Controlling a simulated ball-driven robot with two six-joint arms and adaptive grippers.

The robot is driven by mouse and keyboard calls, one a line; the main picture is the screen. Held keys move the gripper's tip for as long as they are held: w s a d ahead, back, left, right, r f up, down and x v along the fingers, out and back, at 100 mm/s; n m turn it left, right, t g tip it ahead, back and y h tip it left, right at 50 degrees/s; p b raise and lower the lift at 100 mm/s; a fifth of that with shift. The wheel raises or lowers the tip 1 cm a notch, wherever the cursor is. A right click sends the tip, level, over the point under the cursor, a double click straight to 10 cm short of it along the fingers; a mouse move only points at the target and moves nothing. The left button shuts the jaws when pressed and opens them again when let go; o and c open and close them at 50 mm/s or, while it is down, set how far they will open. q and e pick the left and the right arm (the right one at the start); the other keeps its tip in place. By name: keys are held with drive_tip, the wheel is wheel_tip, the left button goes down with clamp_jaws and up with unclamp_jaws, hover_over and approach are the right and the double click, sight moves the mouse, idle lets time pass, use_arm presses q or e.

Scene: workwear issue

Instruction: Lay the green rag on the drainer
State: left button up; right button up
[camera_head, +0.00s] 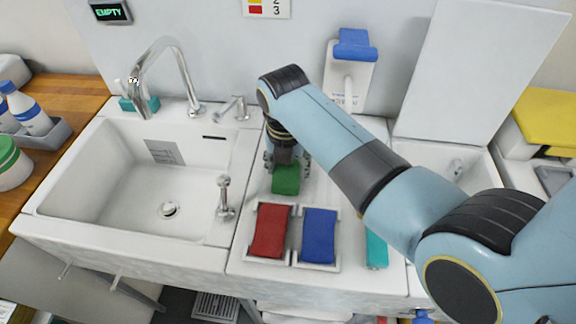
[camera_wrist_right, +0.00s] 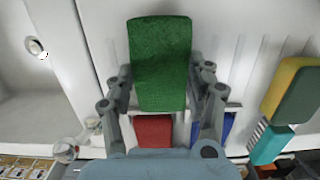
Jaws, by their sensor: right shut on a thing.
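The green rag (camera_head: 286,180) is a small folded block over the ridged white drainer, to the right of the sink. My right gripper (camera_head: 287,162) points down and is shut on it. In the right wrist view the green rag (camera_wrist_right: 160,62) sits between the two fingers, and the ridges of the drainer (camera_wrist_right: 237,60) show beside it. I cannot tell whether the rag touches the drainer. My left gripper is in neither view.
A red rag (camera_head: 270,230) and a blue rag (camera_head: 318,236) lie in white holders just in front. A teal brush (camera_head: 376,250) lies to their right. The empty sink (camera_head: 110,180) with its tap (camera_head: 185,75) is to the left.

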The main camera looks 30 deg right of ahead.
sight(287, 176)
drive_tip(key=shift+f, duration=0.4)
drive_tip(key=shift+f, duration=0.1)
drive_tip(key=o, duration=1.3)
drive_tip(key=shift+c, duration=0.2)
wheel_tip(287, 176, up, 12)
drive_tip(key=s, duration=0.1)
drive_tip(key=shift+s+a, duration=0.15)
drive_tip(key=shift+a, duration=0.3)
drive_tip(key=shift+s, duration=0.1)
